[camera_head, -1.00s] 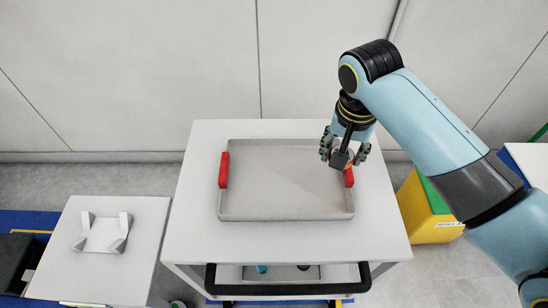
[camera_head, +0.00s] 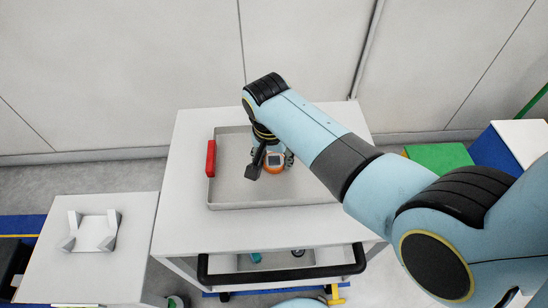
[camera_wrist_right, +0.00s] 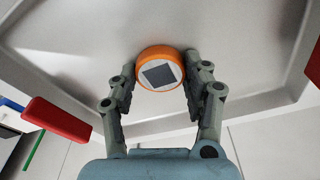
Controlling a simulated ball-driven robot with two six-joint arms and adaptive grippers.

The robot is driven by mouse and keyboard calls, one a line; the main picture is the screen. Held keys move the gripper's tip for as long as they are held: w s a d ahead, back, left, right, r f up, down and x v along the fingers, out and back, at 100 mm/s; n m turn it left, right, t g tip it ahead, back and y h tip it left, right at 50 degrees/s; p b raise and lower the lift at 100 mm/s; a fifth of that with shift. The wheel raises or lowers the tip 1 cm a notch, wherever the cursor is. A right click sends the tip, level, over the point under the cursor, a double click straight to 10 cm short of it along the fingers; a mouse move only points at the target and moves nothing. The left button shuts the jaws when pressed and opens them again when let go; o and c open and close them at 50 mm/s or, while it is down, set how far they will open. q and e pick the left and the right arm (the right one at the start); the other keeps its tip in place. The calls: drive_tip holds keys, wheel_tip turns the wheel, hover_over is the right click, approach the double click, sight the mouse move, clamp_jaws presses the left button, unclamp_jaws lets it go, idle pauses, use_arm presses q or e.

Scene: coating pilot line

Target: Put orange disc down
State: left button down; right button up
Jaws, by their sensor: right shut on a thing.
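The orange disc (camera_head: 273,163) has a pale top with a dark square on it. It also shows in the right wrist view (camera_wrist_right: 160,68), between the two fingertips. My right gripper (camera_head: 271,160) is shut on the disc, over the inside of the grey tray (camera_head: 225,170). In the right wrist view the gripper (camera_wrist_right: 160,75) has one finger on each side of the disc. I cannot tell whether the disc touches the tray floor. My left gripper is not in view.
The tray lies on a white cart (camera_head: 185,215) with a dark handle bar (camera_head: 285,272). A red tray handle (camera_head: 211,158) stands at the left rim. A white side table (camera_head: 90,265) with a grey holder (camera_head: 92,231) is at left. A green-topped box (camera_head: 440,156) is behind my right arm.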

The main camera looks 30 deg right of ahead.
sight(272, 168)
drive_tip(key=o, duration=1)
drive_tip(key=shift+f, duration=0.1)
drive_tip(key=shift+o, duration=0.2)
wheel_tip(272, 168, up, 12)
drive_tip(key=s+a+p, duration=0.1)
drive_tip(key=p, duration=1.2)
drive_tip(key=shift+a, duration=0.2)
drive_tip(key=shift+s, duration=0.1)
